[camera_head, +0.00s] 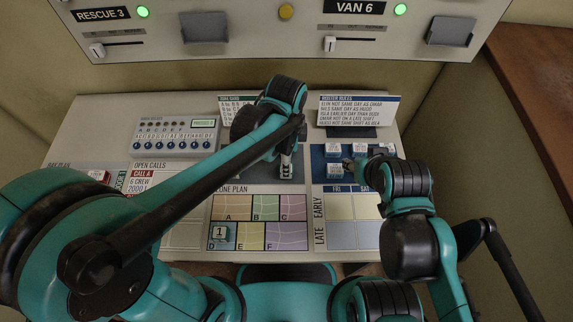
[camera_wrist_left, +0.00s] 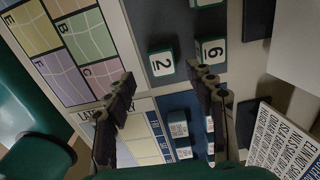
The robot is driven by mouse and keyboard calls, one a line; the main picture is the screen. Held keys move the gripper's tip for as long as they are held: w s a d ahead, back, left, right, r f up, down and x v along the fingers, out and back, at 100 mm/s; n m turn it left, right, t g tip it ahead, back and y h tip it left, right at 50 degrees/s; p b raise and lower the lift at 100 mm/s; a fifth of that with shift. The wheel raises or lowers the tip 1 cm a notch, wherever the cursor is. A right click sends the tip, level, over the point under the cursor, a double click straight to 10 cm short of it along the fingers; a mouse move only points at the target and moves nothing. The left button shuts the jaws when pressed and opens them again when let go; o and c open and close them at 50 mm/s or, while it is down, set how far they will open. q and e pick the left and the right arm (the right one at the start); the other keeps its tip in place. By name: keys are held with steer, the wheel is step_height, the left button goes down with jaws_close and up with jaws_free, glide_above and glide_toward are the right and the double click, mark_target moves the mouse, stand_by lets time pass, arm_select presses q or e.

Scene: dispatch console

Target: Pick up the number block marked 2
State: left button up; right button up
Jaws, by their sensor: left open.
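The number block marked 2 (camera_wrist_left: 161,63) is a white-faced block with dark green edges. It lies on the dark grey strip in the left wrist view. In the head view I cannot make it out; my left arm covers much of that strip. My left gripper (camera_head: 286,170) is over the strip. In the left wrist view the left gripper (camera_wrist_left: 163,76) is open, its fingers apart, with block 2 showing between and just beyond the tips. A block marked 6 (camera_wrist_left: 212,51) lies beside it, near one finger. My right gripper (camera_head: 352,166) is among the blue-white name blocks; its jaws are unclear.
A block marked 1 (camera_head: 219,233) stands on zone D of the zone plan (camera_head: 272,207). Name blocks (camera_head: 334,171) sit on a blue strip at right. A roster card (camera_head: 359,109) stands behind them. A switch panel (camera_head: 174,138) is at left.

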arm_select(q)
steer(key=f+b, duration=0.1)
steer(key=f, duration=0.2)
steer(key=f+b, duration=0.2)
steer(key=shift+w+f, duration=0.2)
steer(key=shift+f, duration=0.2)
steer(key=shift+r, duration=0.1)
steer(key=shift+c, duration=0.3)
steer(key=c, duration=1)
